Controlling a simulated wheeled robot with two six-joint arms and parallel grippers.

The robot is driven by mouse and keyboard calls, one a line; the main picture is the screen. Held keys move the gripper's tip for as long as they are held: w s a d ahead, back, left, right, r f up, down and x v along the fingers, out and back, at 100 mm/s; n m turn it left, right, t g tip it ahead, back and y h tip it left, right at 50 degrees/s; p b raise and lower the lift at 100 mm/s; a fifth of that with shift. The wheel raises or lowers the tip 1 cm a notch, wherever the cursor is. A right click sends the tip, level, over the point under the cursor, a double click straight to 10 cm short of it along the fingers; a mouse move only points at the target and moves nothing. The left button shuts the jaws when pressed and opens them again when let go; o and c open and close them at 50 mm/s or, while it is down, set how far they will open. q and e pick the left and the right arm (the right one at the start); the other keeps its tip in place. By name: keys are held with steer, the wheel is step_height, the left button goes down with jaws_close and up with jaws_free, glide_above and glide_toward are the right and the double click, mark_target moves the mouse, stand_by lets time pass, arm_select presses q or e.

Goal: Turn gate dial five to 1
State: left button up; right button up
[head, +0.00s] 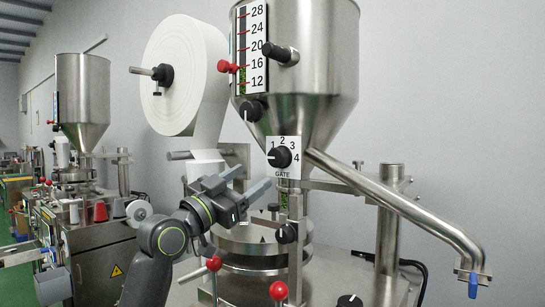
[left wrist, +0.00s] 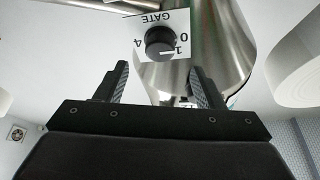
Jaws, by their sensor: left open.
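The gate dial (head: 281,157) is a black round knob on a white plate marked GATE, on the front of the steel hopper. In the left wrist view the dial (left wrist: 159,40) appears upside down, and its white pointer line lies close to the 1. My left gripper (head: 247,180) is open, below and left of the dial in the head view. In the left wrist view its two fingers (left wrist: 160,82) are spread apart with the dial beyond their tips. The fingers look empty and apart from the knob. My right gripper is not in view.
A black knob (head: 252,110) and a level scale (head: 252,45) sit above the plate. A slanted steel pipe (head: 400,208) runs down right. A white paper roll (head: 185,75) stands at the left. Red-ball levers (head: 278,291) stand below. Another machine (head: 85,105) is behind left.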

mark_target(276, 161)
arm_select(q)
steer(key=p+x, duration=0.2)
steer(key=x, duration=0.5)
steer(key=shift+x, duration=0.75)
steer(key=c, duration=1)
steer(key=shift+o, duration=0.2)
steer(key=shift+r+n+t+y+p, duration=0.1)
steer(key=shift+n+t+y+p, duration=0.2)
steer(key=shift+n+p, duration=0.65)
steer(key=n+t+y+p, duration=0.1)
steer(key=n+p, duration=0.2)
steer(key=p, duration=0.1)
steer(key=n+y+p, duration=0.2)
steer(key=n+p, duration=0.1)
steer(key=p, duration=0.1)
steer(key=n+t+y+p, duration=0.1)
steer(key=n+p, duration=0.2)
steer(key=shift+s+d+r+n+t+y+p, duration=0.1)
steer(key=shift+s+d+n+t+y+p, duration=0.1)
steer(key=shift+n+t+y+p, duration=0.15)
steer(key=shift+n+y+p, duration=0.45)
steer(key=shift+n+p, duration=0.25)
steer(key=shift+p, duration=0.35)
steer(key=shift+f, duration=0.25)
